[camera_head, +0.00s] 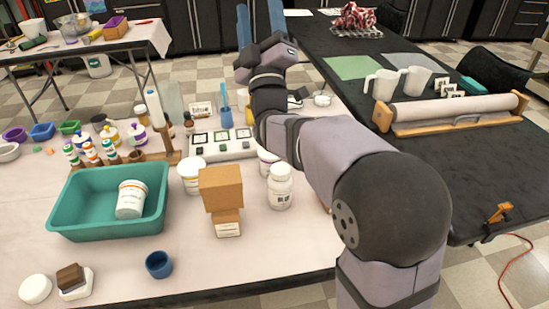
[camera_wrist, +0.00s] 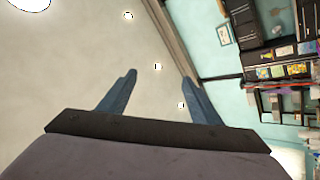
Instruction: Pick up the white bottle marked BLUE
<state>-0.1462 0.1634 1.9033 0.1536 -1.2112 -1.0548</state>
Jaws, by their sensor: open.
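The white bottle marked BLUE (camera_head: 280,188) stands upright on the light table, right of a stacked brown box (camera_head: 221,188), in the head view. Another white container (camera_head: 267,162) is just behind it, partly hidden by the bottle and my arm. My gripper (camera_head: 259,22) is raised high above the far part of the table, well away from the bottle, with its blue fingers pointing up. In the wrist view my gripper (camera_wrist: 157,92) shows two blue fingers wide apart with nothing between them. That view shows ceiling and wall, not the bottle.
A teal tub (camera_head: 62,205) holding a white jar (camera_head: 131,199) stands on the left. Another white jar (camera_head: 192,177) is behind the brown box. A small blue cup (camera_head: 159,264) stands near the front edge. The table front right of that cup is clear. A dark table (camera_head: 425,165) lies right.

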